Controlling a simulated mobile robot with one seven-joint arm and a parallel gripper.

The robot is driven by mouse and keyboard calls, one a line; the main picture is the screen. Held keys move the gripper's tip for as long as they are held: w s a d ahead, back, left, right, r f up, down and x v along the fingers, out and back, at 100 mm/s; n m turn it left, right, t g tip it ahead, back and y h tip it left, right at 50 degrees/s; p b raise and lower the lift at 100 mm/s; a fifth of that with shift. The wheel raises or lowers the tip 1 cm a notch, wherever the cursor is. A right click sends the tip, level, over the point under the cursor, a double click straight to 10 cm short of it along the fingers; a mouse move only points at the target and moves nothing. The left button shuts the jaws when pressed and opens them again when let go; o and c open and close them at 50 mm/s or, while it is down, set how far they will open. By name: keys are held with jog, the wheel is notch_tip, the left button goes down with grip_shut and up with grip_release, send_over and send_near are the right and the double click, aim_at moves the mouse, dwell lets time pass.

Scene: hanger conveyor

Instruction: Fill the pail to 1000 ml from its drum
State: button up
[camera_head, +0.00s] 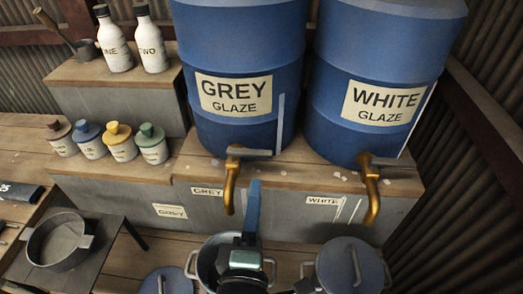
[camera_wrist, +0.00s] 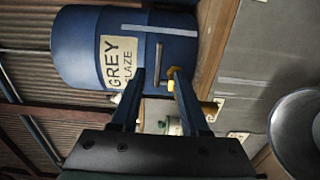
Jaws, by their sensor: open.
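The blue GREY GLAZE drum (camera_head: 240,125) stands on a shelf with a brass tap (camera_head: 231,185) and a grey lever (camera_head: 257,153) at its front. An open metal pail (camera_head: 208,262) is below this tap, partly hidden by my arm. My gripper (camera_head: 254,185) is open, just in front of and slightly below the lever. In the wrist view the drum (camera_wrist: 75,50) lies sideways. The lever (camera_wrist: 158,50) shows just beyond and between my open fingers (camera_wrist: 158,76). The brass tap (camera_wrist: 173,74) is by the right finger. I cannot make out any liquid.
The WHITE GLAZE drum (camera_head: 375,125) with its brass tap (camera_head: 372,195) stands on the right, above a lidded pot (camera_head: 350,265). Another lidded pot (camera_head: 165,282) is at the lower left. Several small jars (camera_head: 122,145) and two bottles (camera_head: 150,45) stand left of the drums.

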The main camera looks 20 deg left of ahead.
aim_at(261, 157)
jog(key=p+x, duration=0.1)
jog(key=x, duration=1)
jog(key=shift+w+p, duration=0.1)
jog(key=shift+p, duration=0.3)
grip_shut()
dwell(0.8)
